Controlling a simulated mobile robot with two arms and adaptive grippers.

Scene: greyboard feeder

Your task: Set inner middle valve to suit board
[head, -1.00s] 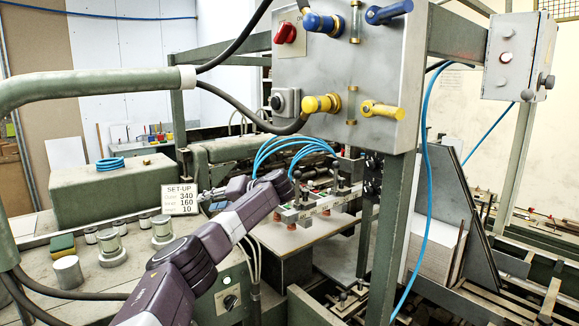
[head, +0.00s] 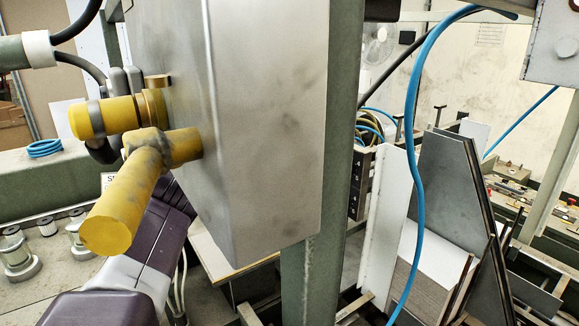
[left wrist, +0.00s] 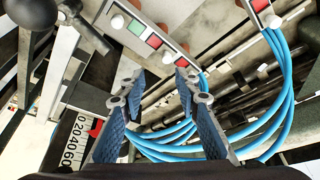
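In the left wrist view, a pale metal bar (left wrist: 165,50) crosses the upper middle, with green and red square marks and small white knobs (left wrist: 117,22). Another bar end with a red mark and a white knob (left wrist: 273,21) shows at the upper right. I cannot tell which knob is the inner middle valve. My left gripper (left wrist: 160,84) is open and empty, its two blue-padded fingers apart, pointing toward the bar. In the head view the grey panel box (head: 265,120) hides my left gripper and the bar. My right gripper is in neither view.
Yellow valve handles (head: 125,205) stick out from the panel box, close to my left arm. A green post (head: 308,280) and a blue hose (head: 416,180) stand right of it. Blue hoses (left wrist: 275,105) and a scale (left wrist: 75,142) lie beside my left gripper.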

